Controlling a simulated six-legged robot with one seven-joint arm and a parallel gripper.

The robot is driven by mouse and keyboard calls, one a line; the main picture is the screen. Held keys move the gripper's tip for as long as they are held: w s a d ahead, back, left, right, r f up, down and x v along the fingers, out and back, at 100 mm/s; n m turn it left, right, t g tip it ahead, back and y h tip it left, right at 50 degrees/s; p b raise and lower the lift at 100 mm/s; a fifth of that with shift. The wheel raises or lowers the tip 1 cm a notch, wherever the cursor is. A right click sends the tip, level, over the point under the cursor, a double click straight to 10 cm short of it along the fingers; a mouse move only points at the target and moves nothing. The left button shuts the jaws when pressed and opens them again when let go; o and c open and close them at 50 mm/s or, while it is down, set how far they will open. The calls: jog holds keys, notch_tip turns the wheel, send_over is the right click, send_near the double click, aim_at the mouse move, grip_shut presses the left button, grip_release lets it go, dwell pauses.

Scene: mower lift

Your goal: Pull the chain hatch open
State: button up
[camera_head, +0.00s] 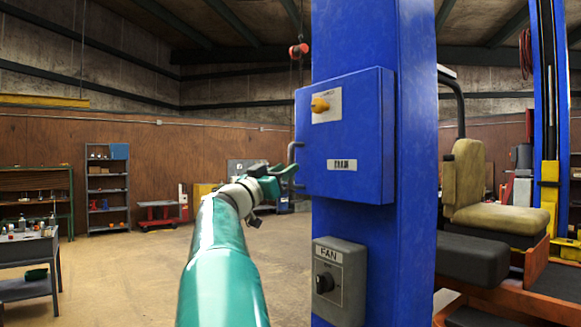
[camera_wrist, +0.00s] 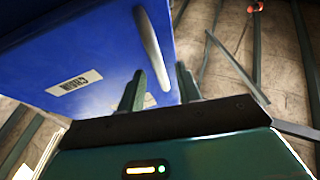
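The chain hatch (camera_head: 345,135) is a blue box door on a blue post, with a "CHAIN" label, an orange knob (camera_head: 320,105) and a grey bar handle (camera_head: 294,165) on its left side. It looks closed in the head view. In the wrist view the hatch (camera_wrist: 95,65) fills the upper left, and the handle (camera_wrist: 153,48) stands just beyond my fingertips. My gripper (camera_head: 290,174) is at the left of the hatch, near the handle's lower end.
A grey FAN switch box (camera_head: 340,281) is on the post below the hatch. A mower with a tan seat (camera_head: 478,185) stands at the right. A workbench (camera_head: 30,260) and shelves (camera_head: 107,185) are at the left. The floor between is clear.

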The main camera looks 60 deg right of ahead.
jog(key=shift+x, duration=1.6)
grip_shut()
jog(key=shift+a, duration=0.2)
